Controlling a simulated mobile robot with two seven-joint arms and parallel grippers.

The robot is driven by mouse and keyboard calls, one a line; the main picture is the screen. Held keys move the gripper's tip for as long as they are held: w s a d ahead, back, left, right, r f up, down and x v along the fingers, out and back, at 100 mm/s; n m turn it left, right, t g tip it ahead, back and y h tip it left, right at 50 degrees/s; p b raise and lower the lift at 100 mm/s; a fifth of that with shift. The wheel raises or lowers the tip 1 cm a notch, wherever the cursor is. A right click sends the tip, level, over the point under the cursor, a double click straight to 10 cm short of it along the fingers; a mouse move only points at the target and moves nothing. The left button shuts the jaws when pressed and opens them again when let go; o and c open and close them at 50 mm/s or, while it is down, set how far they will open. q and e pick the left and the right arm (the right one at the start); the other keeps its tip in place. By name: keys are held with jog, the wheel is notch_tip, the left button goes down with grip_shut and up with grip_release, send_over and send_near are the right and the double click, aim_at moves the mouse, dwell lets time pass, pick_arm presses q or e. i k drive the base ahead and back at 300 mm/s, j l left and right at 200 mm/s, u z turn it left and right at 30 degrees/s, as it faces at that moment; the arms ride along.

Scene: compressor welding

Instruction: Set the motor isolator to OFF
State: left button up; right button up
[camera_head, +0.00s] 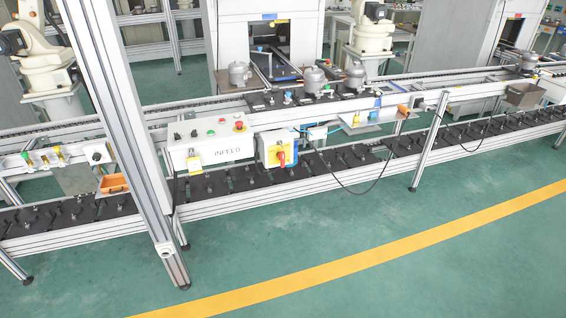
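The motor isolator (277,149) is a small white and yellow box with a red rotary handle (282,158). It is mounted on the front of the conveyor, just right of the INFEED control panel (211,140). The handle looks roughly upright, but its markings are too small to read, so I cannot tell its setting. Neither of my grippers shows in the head view.
A thick metal post (118,120) stands left of the panel. The conveyor (240,197) runs across the view, with compressors (314,79) on top. A black cable hangs right of the isolator. Green floor (330,230) with a yellow line (380,259) lies clear in front.

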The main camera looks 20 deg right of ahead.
aim_at(281, 157)
jog(key=i+l, duration=0.15)
jog(key=i, duration=0.3)
jog(key=i+l, duration=0.2)
jog(key=i, duration=0.25)
jog(key=i+l, duration=0.15)
jog(key=i, duration=0.25)
jog(key=i+l, duration=0.2)
jog(key=i, duration=0.25)
jog(key=z, duration=0.05)
